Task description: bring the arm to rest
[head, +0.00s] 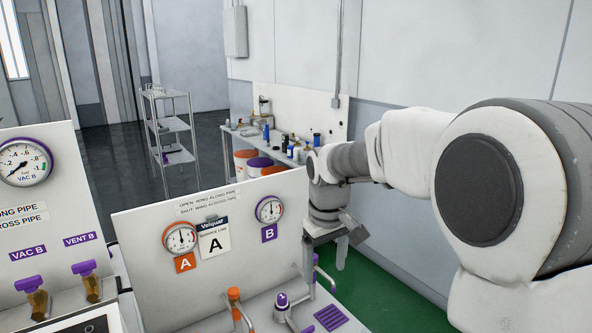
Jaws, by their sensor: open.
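My arm reaches in from the right side of the head view, with its large white and grey links nearest. My gripper (325,260) hangs down at the arm's far end, past the right edge of the panel marked A and B. Its fingers are apart and I see nothing between them. One finger partly overlaps the pipework behind the panel's right edge, so contact there cannot be told.
The upright panel (138,235) with gauges stands in front, with an orange-handled valve (234,295) and a purple-topped valve (282,300) below. A second gauge panel (50,205) is at left. Behind are a bench (238,131) with bottles and a shelf rack (170,125). Green floor (385,290) is clear.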

